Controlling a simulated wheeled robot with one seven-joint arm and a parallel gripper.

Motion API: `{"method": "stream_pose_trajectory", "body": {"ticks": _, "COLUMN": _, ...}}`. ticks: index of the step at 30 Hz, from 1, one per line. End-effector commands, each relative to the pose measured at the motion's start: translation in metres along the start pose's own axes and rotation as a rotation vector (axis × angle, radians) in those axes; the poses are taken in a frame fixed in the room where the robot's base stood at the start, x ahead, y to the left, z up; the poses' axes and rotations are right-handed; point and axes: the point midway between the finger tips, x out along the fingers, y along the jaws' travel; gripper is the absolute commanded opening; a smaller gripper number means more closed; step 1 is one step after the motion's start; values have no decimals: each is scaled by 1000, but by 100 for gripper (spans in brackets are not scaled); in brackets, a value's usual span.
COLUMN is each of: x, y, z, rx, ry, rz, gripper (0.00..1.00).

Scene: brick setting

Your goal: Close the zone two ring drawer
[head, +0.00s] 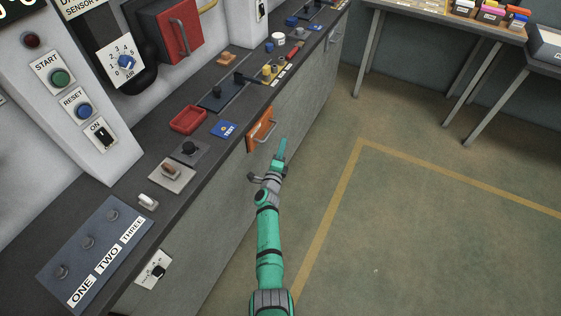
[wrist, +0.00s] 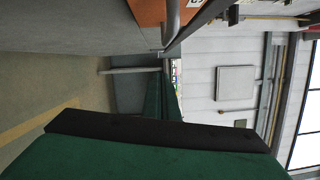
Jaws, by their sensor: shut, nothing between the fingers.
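An orange drawer front (head: 261,130) with a handle is set in the grey cabinet front below the dark counter. I cannot tell for sure how far it stands out. Its orange face (wrist: 150,10) and metal handle (wrist: 172,18) show at the top of the wrist view, cut off by the frame edge. My gripper (head: 282,148) is shut and empty, just to the right of and below the drawer front, apart from it as far as I can see. In the wrist view my gripper (wrist: 160,132) fills the lower part.
The counter (head: 160,205) carries a red tray (head: 188,119), a blue TEST block (head: 224,129) and switches. Open floor (head: 420,220) with a yellow line lies to the right. Tables (head: 450,25) stand at the back.

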Motion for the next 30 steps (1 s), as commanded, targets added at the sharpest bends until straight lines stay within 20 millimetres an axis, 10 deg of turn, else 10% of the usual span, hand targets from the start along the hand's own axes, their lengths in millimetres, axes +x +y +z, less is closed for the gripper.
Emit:
{"method": "stream_pose_trajectory", "body": {"ticks": 15, "x": -72, "y": 0, "z": -4, "rx": -1, "ry": 4, "rz": -1, "gripper": 0}}
{"method": "stream_pose_trajectory", "body": {"ticks": 30, "x": -89, "y": 2, "z": -11, "rx": -32, "ry": 1, "rz": -1, "gripper": 0}}
